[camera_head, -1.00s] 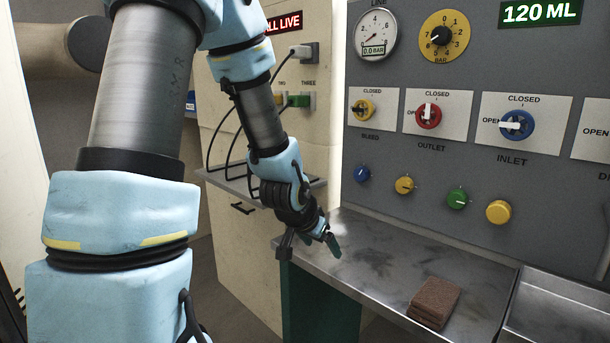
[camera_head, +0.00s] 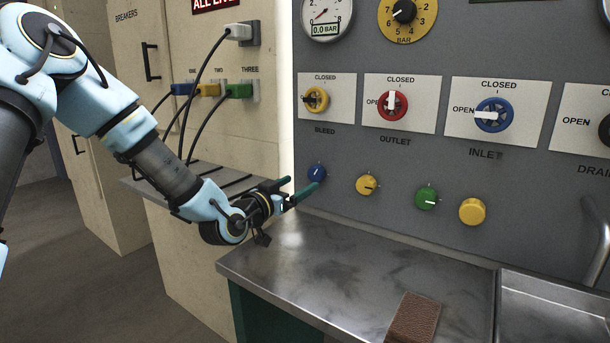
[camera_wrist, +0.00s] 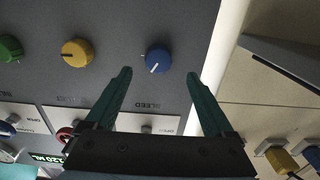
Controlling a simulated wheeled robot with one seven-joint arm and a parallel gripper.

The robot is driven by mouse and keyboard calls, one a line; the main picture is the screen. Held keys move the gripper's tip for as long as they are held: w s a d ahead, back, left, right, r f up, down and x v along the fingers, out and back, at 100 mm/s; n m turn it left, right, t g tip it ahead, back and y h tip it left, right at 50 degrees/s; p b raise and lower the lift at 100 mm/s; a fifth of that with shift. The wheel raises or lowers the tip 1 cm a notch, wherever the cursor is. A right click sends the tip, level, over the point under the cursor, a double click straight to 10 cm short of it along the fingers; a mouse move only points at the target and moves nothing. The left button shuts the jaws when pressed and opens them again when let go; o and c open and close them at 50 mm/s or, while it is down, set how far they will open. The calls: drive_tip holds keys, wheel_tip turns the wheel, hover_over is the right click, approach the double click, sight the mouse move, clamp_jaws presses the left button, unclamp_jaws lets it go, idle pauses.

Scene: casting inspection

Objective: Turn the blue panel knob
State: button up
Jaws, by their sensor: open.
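The blue panel knob (camera_head: 317,172) is a small round knob with a white pointer line, at the left end of the lower knob row on the grey panel. My gripper (camera_head: 302,187) is open in front of it, its two green fingers pointing toward the panel.
Valve handles, including the blue inlet valve (camera_head: 493,115), are above. The metal bench (camera_head: 330,262) holds a brown block (camera_head: 414,318). Cables hang from the cabinet (camera_head: 215,140) at left.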

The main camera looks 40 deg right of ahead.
sight(314, 176)
drive_tip(key=p+x, duration=0.1)
drive_tip(key=x, duration=0.5)
drive_tip(key=shift+s+d, duration=0.1)
drive_tip(key=shift+d, duration=0.1)
drive_tip(key=c, duration=1.4)
